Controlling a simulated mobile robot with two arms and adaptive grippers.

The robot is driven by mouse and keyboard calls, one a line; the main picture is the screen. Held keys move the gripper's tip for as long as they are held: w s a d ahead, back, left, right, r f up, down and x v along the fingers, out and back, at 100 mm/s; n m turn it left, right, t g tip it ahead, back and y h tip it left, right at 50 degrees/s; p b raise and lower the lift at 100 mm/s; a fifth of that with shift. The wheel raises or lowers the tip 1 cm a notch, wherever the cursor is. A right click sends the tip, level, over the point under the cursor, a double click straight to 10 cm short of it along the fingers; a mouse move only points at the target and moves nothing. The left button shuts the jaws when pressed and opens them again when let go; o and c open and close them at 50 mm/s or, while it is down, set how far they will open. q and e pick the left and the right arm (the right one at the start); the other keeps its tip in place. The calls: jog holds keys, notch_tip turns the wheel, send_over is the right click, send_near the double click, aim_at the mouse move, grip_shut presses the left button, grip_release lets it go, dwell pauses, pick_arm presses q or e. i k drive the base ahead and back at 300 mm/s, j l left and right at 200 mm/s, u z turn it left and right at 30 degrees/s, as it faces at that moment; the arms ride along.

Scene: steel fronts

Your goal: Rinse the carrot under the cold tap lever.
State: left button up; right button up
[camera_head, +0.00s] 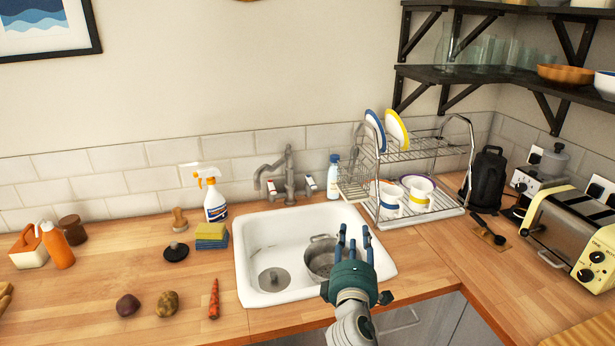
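The orange carrot (214,299) lies on the wooden counter just left of the white sink (241,262). The grey tap (289,172) stands behind the sink, its spout turned to the left. A lever with a red mark (271,188) is on its left side; a second lever (310,184) is on its right. Which is the cold one is too small to tell. My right gripper (354,238) is over the right part of the sink, fingers apart and empty, away from carrot and levers. My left gripper is out of view.
A metal pot (319,257) sits in the sink, partly behind my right gripper. A potato (167,303) and a dark round vegetable (128,305) lie left of the carrot. Sponges (211,236) and a spray bottle (214,203) stand behind. A dish rack (428,150) is at right.

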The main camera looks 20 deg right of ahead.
aim_at(309, 181)
jog(key=i, duration=1.2)
